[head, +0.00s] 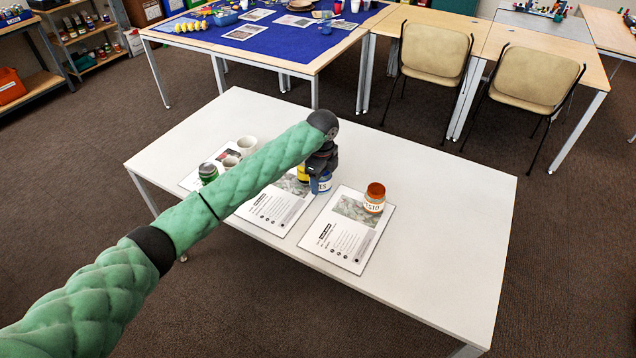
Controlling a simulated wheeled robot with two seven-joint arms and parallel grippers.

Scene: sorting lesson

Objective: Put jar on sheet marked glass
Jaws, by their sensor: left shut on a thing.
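My left gripper (319,172) is over the middle of the white table, pointing down, shut on a blue container (322,185) with a white label. The gripper hides its top; I cannot tell if its base touches anything. It shows at the right edge of the middle sheet (268,214). A jar (373,204) with an orange-brown lid and white label stands upright on the right sheet (342,240). A left sheet (190,181) lies partly behind my arm. The sheets' headings are too small to read. My right gripper is out of view.
A yellow item (302,174) stands beside the gripper, partly hidden. A green jar (208,173) and pale cups (247,145) stand at the left sheet. The white table (440,220) is clear on its right side. Chairs (434,52) and a blue-covered table (270,47) stand behind.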

